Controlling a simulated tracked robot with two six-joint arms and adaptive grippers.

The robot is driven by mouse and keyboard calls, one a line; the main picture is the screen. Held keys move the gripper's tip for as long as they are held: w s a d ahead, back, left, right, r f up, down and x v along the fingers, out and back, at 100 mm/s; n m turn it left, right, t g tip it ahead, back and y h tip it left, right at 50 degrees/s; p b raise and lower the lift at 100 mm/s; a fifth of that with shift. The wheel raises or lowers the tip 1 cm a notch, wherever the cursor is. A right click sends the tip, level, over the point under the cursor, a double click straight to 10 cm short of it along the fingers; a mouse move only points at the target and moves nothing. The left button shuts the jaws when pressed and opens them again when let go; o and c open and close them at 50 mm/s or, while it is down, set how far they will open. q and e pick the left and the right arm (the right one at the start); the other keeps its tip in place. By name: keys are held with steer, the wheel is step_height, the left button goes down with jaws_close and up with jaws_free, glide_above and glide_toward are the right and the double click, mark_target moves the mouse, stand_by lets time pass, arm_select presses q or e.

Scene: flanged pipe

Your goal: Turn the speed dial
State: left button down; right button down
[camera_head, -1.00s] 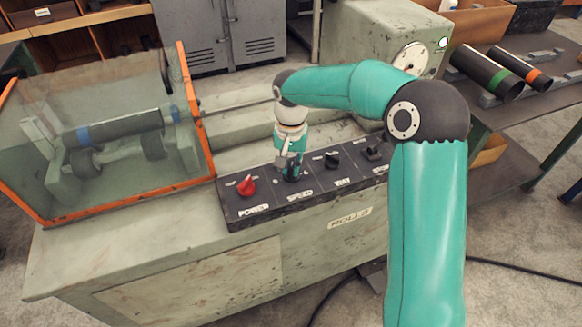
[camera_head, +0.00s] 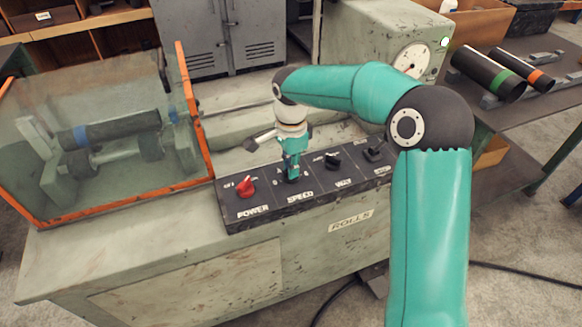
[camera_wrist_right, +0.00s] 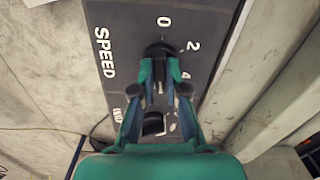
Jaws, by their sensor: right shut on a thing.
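The speed dial (camera_wrist_right: 160,50) is a black knob above the word SPEED on the dark control panel (camera_head: 271,204). In the right wrist view the numbers 0, 2 and 4 stand around it. My right gripper (camera_head: 291,176) points down onto the dial from above. In the right wrist view my right gripper (camera_wrist_right: 159,75) is shut on the dial, and its fingers hide part of it. The dial's pointer setting cannot be read. My left gripper is not in view.
A red POWER knob (camera_head: 245,187) is left of the speed dial. A black WAY knob (camera_head: 332,160) and another control (camera_head: 373,152) are to its right. An orange-framed clear guard (camera_head: 190,110) stands at the left. A round gauge (camera_head: 411,60) is at the back.

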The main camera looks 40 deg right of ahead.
steer(key=shift+w+d+r+m, duration=0.1)
steer(key=shift+w+r+m, duration=0.1)
steer(key=shift+m, duration=0.5)
steer(key=c, duration=1.4)
jaws_free()
steer(key=shift+o, duration=1)
steer(key=shift+s+f, duration=0.1)
step_height(320, 180, up, 12)
